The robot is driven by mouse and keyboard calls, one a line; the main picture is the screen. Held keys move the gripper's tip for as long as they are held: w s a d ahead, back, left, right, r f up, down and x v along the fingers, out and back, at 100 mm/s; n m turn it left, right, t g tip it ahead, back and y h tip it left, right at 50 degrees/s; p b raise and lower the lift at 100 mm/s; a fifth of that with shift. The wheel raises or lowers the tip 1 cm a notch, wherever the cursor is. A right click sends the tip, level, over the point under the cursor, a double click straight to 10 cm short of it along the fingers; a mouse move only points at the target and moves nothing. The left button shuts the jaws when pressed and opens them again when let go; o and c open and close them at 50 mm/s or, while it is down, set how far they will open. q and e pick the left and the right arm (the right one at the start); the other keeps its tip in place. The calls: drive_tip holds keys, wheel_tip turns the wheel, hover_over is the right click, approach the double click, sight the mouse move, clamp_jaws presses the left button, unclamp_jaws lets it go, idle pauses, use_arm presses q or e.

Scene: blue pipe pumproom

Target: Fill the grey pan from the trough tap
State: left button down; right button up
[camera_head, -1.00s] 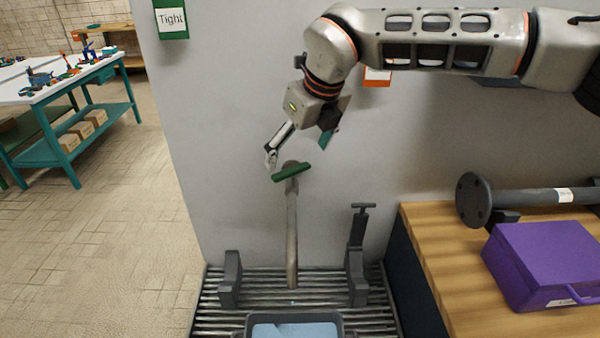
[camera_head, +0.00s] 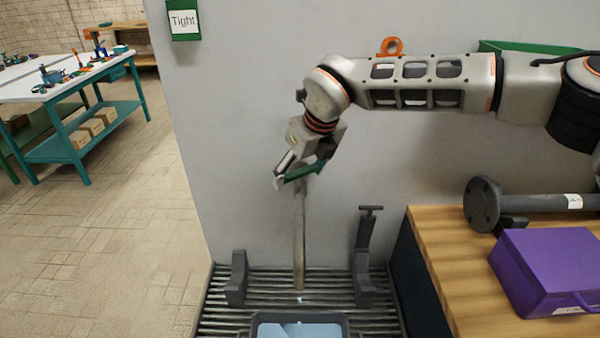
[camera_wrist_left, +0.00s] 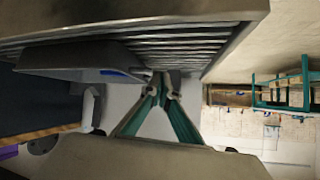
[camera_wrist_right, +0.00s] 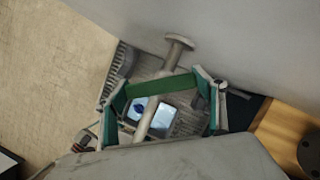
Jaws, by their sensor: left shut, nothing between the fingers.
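The trough tap has a long grey-brown pipe (camera_head: 299,240) and a green bar handle (camera_head: 300,173) at its top. My right gripper (camera_head: 292,172) is at this handle. In the right wrist view the handle (camera_wrist_right: 160,85) spans between the open fingers (camera_wrist_right: 165,88); I cannot tell whether they touch it. The grey pan (camera_head: 254,325) lies low in the trough, cut off by the picture's bottom edge. Its inside is pale blue; I cannot tell if that is water. In the left wrist view my left gripper (camera_wrist_left: 163,82) is shut and empty, close to the pan's end (camera_wrist_left: 75,62).
The slatted trough (camera_head: 230,318) has two dark grey upright brackets (camera_head: 236,280) (camera_head: 364,265). To the right, a wooden bench (camera_head: 430,240) holds a purple case (camera_head: 550,268) and a dark flanged pipe (camera_head: 530,203). Open tiled floor lies to the left.

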drive_tip(key=shift+c, duration=0.7)
drive_tip(key=shift+n, duration=0.7)
drive_tip(key=o, duration=1.1)
drive_tip(key=v, duration=1.2)
drive_tip(key=shift+w+d, duration=0.15)
drive_tip(key=shift+w, duration=0.05)
